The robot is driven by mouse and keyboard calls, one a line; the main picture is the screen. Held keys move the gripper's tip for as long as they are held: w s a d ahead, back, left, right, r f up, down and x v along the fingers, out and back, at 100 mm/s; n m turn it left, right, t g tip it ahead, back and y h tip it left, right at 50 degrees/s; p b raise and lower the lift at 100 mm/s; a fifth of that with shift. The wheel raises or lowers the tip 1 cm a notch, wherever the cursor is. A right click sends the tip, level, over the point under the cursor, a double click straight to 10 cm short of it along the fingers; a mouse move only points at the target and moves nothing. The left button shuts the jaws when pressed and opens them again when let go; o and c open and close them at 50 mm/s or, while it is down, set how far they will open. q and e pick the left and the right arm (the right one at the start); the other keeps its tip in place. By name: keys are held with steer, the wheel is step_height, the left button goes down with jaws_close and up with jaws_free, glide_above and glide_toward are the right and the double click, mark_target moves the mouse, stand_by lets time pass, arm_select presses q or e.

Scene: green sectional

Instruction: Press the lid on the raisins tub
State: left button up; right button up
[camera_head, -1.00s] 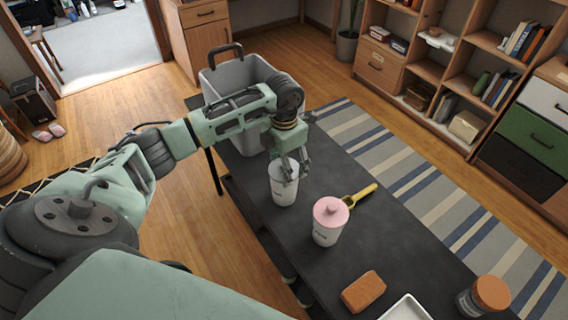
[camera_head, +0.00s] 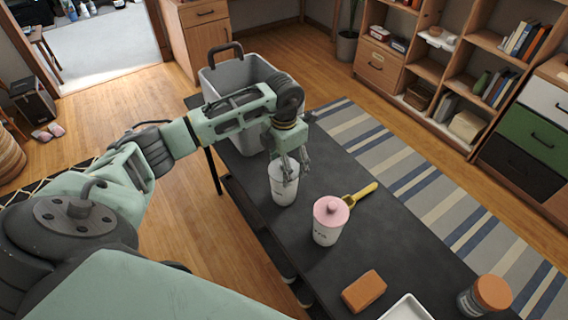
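A white tub (camera_head: 284,190) with dark lettering stands on the dark table. A second white tub (camera_head: 327,234) stands in front of it and to its right, with a pink knobbed lid (camera_head: 331,210) seated on top. The lettering on both is too small to read, so I cannot tell which is the raisins tub. My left gripper (camera_head: 296,172) points down at the top of the first tub, with its fingers over the rim area. The fingers hide part of that top, so a lid, the grip and any contact are unclear. My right gripper is not in view.
A yellow scoop (camera_head: 358,195) lies behind the pink-lidded tub. An orange-brown block (camera_head: 364,291), a white tray (camera_head: 407,308) and a jar with an orange lid (camera_head: 485,296) are nearer. A grey bin (camera_head: 226,80) stands behind my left arm. The table's middle right is clear.

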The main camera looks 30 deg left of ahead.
arm_select(q)
steer(key=o, duration=1)
steer(key=shift+o, duration=1.4)
steer(key=shift+r+p, duration=2.2)
steer(key=shift+r, duration=1.35)
steer(key=shift+c, duration=0.3)
